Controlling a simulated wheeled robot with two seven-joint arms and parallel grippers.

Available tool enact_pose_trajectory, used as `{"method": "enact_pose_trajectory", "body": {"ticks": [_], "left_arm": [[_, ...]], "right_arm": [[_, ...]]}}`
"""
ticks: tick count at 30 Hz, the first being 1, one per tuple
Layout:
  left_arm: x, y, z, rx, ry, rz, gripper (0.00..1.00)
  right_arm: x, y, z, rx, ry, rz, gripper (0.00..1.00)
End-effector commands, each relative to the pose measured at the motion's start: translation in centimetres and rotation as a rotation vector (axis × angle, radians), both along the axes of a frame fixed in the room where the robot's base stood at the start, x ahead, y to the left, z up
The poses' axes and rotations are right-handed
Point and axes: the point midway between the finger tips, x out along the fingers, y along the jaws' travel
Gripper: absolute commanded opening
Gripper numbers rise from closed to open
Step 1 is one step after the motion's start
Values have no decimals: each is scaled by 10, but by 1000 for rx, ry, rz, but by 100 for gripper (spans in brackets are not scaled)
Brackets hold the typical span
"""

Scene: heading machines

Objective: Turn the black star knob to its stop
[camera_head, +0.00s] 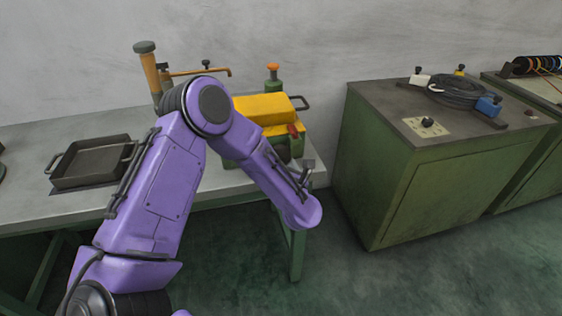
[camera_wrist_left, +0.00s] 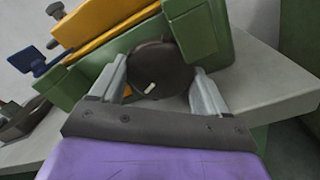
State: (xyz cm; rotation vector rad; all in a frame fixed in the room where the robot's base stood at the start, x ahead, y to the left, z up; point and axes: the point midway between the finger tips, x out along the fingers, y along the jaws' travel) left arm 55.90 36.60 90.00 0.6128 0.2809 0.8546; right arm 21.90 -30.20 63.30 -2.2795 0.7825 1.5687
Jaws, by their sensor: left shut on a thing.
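The black star knob (camera_wrist_left: 160,68) is a dark round knob with a short white mark, on the end of a green machine (camera_wrist_left: 196,30) with a yellow cover (camera_wrist_left: 103,20). My left gripper (camera_wrist_left: 157,76) is shut on the knob, one finger on each side of it in the left wrist view. The white mark is tilted, its right end higher. In the head view the machine's yellow cover (camera_head: 262,107) shows behind my purple left arm, which hides much of the machine's front. My right gripper is in neither view.
The grey bench (camera_head: 30,205) holds a dark tray (camera_head: 92,160) at left and an orange post (camera_head: 151,72) behind my arm. To the right, across a floor gap, stands a green cabinet (camera_head: 405,195) with a coiled black cable (camera_head: 458,92) on top.

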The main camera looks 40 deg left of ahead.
Motion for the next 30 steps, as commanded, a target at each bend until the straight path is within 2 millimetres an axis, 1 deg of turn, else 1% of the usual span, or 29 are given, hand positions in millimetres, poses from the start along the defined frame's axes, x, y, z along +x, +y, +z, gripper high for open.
{"method": "enact_pose_trajectory", "body": {"ticks": [3, 4, 6, 14, 17, 24, 27, 30], "left_arm": [[0, 0, -1, -2, 0, 0, 45], [0, 0, -1, -2, 0, 0, 82], [0, 0, 0, -2, -1, 0, 100], [-2, -3, -1, -3, -2, -2, 100], [-11, -15, -3, -3, 0, -4, 100], [-47, -59, -4, -2, -1, -6, 100], [-58, -73, -3, -2, -1, -4, 100], [-65, -80, -2, -2, -1, -1, 100]], "right_arm": [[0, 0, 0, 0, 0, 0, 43], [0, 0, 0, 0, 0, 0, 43], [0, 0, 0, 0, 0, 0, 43], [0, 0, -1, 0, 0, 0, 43], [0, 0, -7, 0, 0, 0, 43], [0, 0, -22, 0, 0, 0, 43], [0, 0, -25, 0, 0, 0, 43], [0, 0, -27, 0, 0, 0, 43]]}}
